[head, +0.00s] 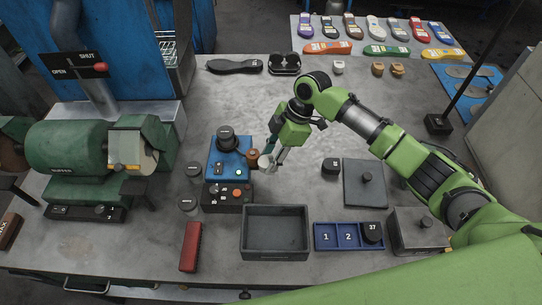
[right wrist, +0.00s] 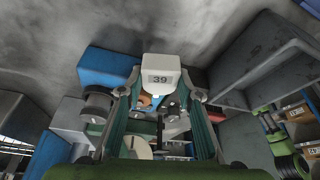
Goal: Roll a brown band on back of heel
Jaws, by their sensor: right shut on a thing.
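My right gripper (head: 268,163) is shut on a small white heel block (right wrist: 160,76) marked 39, which sits between the fingertips in the right wrist view. In the head view the gripper points down and left, just right of a blue machine (head: 229,166) with a black knob on top. A small brown round part (head: 252,155) sits at the machine's right side, close to the held heel; it partly shows behind the heel in the wrist view (right wrist: 145,99). I cannot tell whether heel and brown part touch. My left gripper is not in view.
A dark open tray (head: 247,250) and a blue numbered tray (head: 320,247) lie in front. A green buffer (head: 65,147) stands at left. One white heel (head: 338,67) and two brown heels (head: 377,68) stand at the back. A red block (head: 190,246) lies front left.

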